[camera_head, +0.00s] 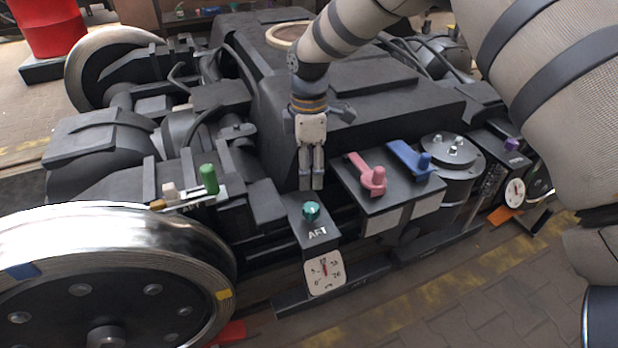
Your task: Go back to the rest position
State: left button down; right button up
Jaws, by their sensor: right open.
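My right gripper (311,185) points straight down above the teal knob (311,211) on the AFT box (317,237). Its two fingers are close together with a narrow gap, and nothing shows between them. The fingertips appear just above or behind the knob; I cannot tell whether they touch it. My right arm comes in from the upper right. My left gripper and arm are not in view.
The dark bogie (380,100) fills the middle. A dial gauge (324,273) sits below the knob. A pink lever (372,178), a blue lever (412,160) and a green handle (209,179) stand nearby. A large wheel (100,270) is at lower left. Floor (450,300) is clear at lower right.

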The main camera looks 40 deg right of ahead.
dwell(0.3)
jog(key=s+a+f+m+g+y+p, duration=0.1)
jog(key=s+a+f+m+p, duration=0.35)
jog(key=s, duration=0.75)
jog(key=s+a+f+m+g+p, duration=0.1)
jog(key=s+a+f+m+p, duration=0.15)
jog(key=s+a+f, duration=0.7)
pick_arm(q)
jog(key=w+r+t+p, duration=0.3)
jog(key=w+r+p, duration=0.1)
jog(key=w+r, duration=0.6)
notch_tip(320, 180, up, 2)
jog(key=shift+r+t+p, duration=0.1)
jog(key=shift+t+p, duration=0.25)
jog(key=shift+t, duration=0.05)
pick_arm(e)
jog(key=s+d+r+m, duration=0.2)
jog(key=s+r, duration=0.2)
jog(key=s, duration=0.8)
jog(key=s+d+r+m+h, duration=0.1)
jog(key=s+d+r+m, duration=0.1)
jog(key=s, duration=1.1)
notch_tip(320, 180, up, 2)
jog(key=shift+d+r+m, duration=0.1)
jog(key=shift+d+m, duration=0.05)
jog(key=shift+m, duration=0.65)
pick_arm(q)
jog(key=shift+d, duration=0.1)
